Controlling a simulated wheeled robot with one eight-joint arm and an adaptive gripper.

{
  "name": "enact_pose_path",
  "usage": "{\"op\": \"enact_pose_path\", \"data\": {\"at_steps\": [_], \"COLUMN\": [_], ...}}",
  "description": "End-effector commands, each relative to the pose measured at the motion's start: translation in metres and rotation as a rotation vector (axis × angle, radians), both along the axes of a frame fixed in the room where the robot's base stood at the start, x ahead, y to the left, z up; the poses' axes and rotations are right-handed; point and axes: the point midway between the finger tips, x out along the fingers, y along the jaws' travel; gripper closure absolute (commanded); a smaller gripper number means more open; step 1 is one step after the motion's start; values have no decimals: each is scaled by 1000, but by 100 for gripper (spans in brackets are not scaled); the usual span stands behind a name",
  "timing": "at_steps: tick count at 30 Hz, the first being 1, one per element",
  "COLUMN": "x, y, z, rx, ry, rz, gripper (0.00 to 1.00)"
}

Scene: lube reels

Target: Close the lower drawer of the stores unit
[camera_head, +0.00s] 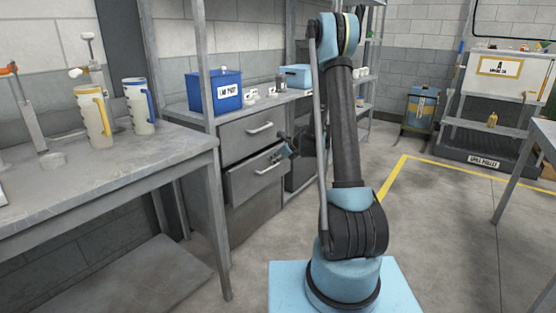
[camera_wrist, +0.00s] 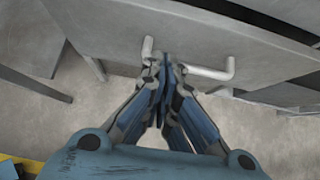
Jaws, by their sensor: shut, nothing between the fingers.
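The stores unit is a grey metal cabinet under the bench in the head view. Its lower drawer (camera_head: 243,187) stands partly out, with a dark gap along its top edge and a pale bar handle (camera_head: 267,169). The upper drawer (camera_head: 238,148) sits flush above it. My gripper (camera_head: 279,156) is at the right end of the lower drawer's front, close to the handle. In the wrist view my gripper (camera_wrist: 163,62) is shut and empty, its fingertips overlapping a bar handle (camera_wrist: 210,73) on a grey drawer front (camera_wrist: 215,35). I cannot tell whether they touch.
A blue bin (camera_head: 214,92) and a light blue box (camera_head: 296,76) stand on the unit's top. A bench (camera_head: 100,180) with two jugs is at the left. A spill pallet (camera_head: 484,160) is at the back right. The floor (camera_head: 440,240) right of my arm is clear.

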Motion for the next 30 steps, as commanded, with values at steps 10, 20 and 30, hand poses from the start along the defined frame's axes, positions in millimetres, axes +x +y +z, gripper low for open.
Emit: {"op": "enact_pose_path", "data": {"at_steps": [10, 20, 30], "x": [24, 42, 44], "y": [31, 54, 56], "z": [-28, -28, -28], "rx": [-1, 0, 0], "ry": [-1, -1, -1], "rz": [2, 1, -1], "gripper": [100, 100, 100]}}
